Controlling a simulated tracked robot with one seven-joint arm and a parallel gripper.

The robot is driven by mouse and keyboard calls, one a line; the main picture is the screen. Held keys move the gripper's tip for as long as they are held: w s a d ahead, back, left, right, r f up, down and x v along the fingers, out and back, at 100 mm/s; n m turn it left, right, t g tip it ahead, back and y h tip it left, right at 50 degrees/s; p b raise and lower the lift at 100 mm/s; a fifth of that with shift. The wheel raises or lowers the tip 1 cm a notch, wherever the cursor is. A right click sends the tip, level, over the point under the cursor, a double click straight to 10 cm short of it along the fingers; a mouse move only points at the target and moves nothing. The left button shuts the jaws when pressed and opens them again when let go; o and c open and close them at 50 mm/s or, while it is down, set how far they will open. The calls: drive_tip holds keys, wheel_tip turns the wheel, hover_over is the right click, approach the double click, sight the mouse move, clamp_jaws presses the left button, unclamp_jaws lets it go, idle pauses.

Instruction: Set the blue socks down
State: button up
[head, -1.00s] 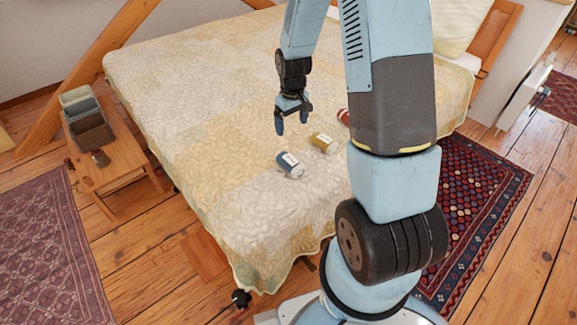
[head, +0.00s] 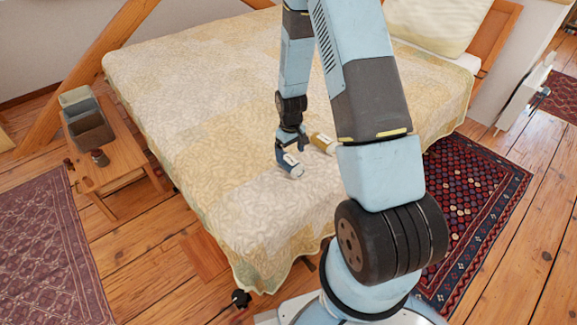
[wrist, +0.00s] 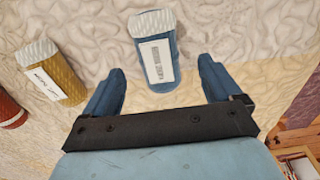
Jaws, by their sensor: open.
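The blue socks (head: 293,169) are a rolled blue bundle with a white ribbed end and a white label. They lie on the bed (head: 225,205), near its front. They also show in the wrist view (wrist: 155,52), at the top centre. My gripper (head: 291,149) is low over the bed at the blue socks and partly hides them in the head view. In the wrist view my gripper (wrist: 160,68) is open, with the near part of the socks between its two blue fingers and a gap on each side. I cannot tell whether the socks rest fully on the quilt.
A yellow rolled bundle (head: 323,143) lies just right of the blue one. A red one (wrist: 12,110) lies further left in the wrist view. A wooden bench (head: 125,173) left of the bed holds open bins (head: 90,130) and a small dark jar (head: 99,158). The left bed area is clear.

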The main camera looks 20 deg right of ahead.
sight(291, 160)
drive_tip(key=shift+w+d+f, duration=0.1)
drive_tip(key=shift+f, duration=1.35)
drive_tip(key=shift+w+f, duration=0.1)
drive_tip(key=shift+f, duration=1.35)
drive_tip(key=shift+c, duration=0.3)
drive_tip(key=c, duration=1.2)
drive_tip(key=shift+r, duration=0.15)
